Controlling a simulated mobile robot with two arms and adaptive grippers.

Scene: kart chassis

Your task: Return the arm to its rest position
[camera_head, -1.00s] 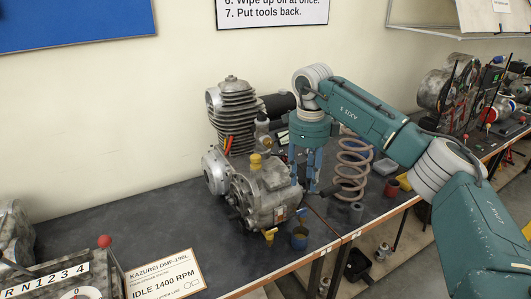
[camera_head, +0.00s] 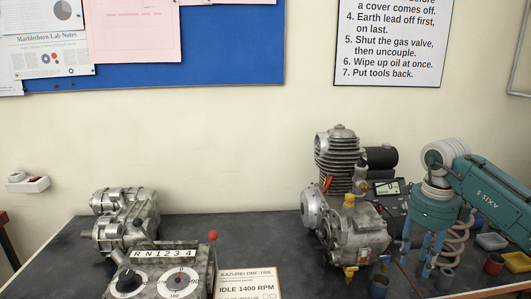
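My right arm (camera_head: 492,190) is teal with pale joint rings and comes in from the right edge. Its gripper (camera_head: 420,268) points down at the right of the bench, with blue fingers spread apart and nothing visible between them. It shows between the grey engine (camera_head: 358,236) and a rusty coil spring (camera_head: 458,240), partly in front of the spring. Whether the fingertips touch the bench or anything on it, I cannot tell. My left arm and gripper are out of view.
A gearbox (camera_head: 126,215) and a control box with a red-knobbed lever (camera_head: 166,255) stand at the left. An idle-speed card (camera_head: 248,285) is at the front. The middle bench (camera_head: 258,240) is clear.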

